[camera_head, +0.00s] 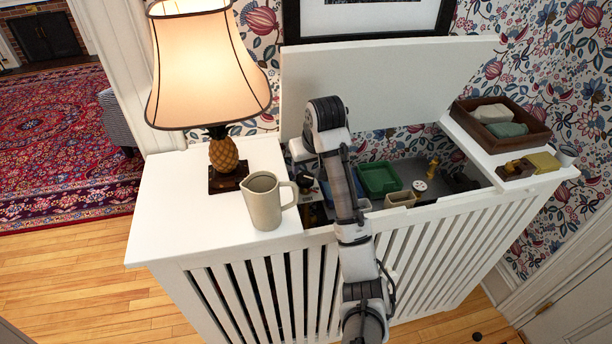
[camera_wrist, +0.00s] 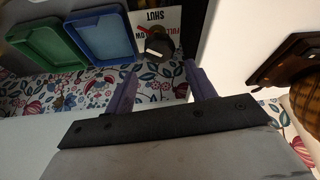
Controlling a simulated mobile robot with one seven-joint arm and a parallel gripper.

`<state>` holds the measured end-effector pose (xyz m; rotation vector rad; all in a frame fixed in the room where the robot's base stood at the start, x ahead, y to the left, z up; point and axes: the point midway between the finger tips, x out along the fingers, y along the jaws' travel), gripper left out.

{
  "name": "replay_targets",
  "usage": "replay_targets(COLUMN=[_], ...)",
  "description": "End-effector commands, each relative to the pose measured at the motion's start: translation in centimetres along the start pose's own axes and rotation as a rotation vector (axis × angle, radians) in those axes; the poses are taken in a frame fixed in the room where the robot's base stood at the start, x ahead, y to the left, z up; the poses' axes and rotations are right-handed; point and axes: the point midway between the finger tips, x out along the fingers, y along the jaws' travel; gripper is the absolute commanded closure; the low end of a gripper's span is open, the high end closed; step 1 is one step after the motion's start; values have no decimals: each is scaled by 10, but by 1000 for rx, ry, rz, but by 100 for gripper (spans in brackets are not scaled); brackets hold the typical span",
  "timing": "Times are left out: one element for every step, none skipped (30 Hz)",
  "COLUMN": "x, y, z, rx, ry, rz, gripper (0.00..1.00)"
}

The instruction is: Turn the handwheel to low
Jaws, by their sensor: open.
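A small dark knob with a pale front face (camera_wrist: 157,46), apparently the handwheel, sits by a white label plate (camera_wrist: 172,20) in the wrist view. The plate appears upside down, with words that look like FULL, LOW and SHUT. I cannot tell which word the knob points to. My gripper (camera_wrist: 160,76) is open and empty, its two purple fingers apart just short of the knob, not visibly touching it. In the head view my arm reaches into the open white cabinet (camera_head: 215,240), and my gripper is hidden there.
Inside are a green tray (camera_head: 379,178), also in the wrist view (camera_wrist: 48,48), and a blue tray (camera_wrist: 102,37). The raised lid (camera_head: 400,75) stands behind my arm. A jug (camera_head: 263,203) and a lamp (camera_head: 205,70) stand on the left top. A wooden tray (camera_head: 507,142) is right.

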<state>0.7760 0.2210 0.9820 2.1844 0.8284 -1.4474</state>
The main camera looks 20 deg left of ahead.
Motion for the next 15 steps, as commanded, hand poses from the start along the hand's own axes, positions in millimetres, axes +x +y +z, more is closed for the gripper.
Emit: replay_targets(x=[6,9,13,16,20,30,36,41,48,51,52,57,60,63,66], y=[-3,-2,-3,-3,-2,-2,-1,-1,-1,-1,0,0,0,0,0], z=[0,1,2,3,4,5,5,5,5,5,4,3,4,4,4], rx=[-1,0,0,-1,0,1,0,0,1,0,1,1,1,1,1], ry=[-3,-3,-6,-9,-11,-13,-12,-12,-12,-12,-12,-11,-12,-12,-10], rz=[-6,-5,-5,-5,-4,-3,-3,-3,-2,-1,0,0,0,0,0], gripper=[45,45,45,45,45,45,45,45,45,45,45,45,45,45,45])
